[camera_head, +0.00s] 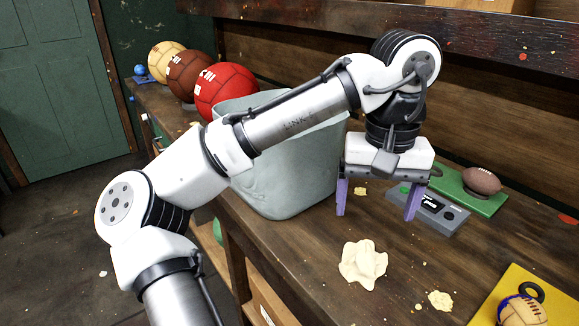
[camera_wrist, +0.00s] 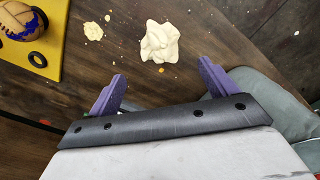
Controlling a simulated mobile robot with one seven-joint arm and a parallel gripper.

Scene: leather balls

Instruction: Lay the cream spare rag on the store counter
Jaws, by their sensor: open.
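A crumpled cream rag (camera_head: 362,262) lies in a heap on the dark wooden counter (camera_head: 310,245). The rag also shows in the wrist view (camera_wrist: 160,42), beyond the fingertips. My gripper (camera_head: 376,213) is open and empty, its purple fingers pointing down above the counter, behind the rag in the head view. In the wrist view my gripper (camera_wrist: 161,70) has its fingers spread wide, with bare wood between them. The rag is apart from both fingers.
A pale grey bin (camera_head: 290,175) stands left of my gripper, close to it. A grey scale (camera_head: 432,210) and a green mat (camera_head: 487,203) with a small football (camera_head: 482,181) lie right. A yellow mat (camera_head: 515,285) holds a ball (camera_head: 522,310). Small cream scraps (camera_head: 440,300) lie about.

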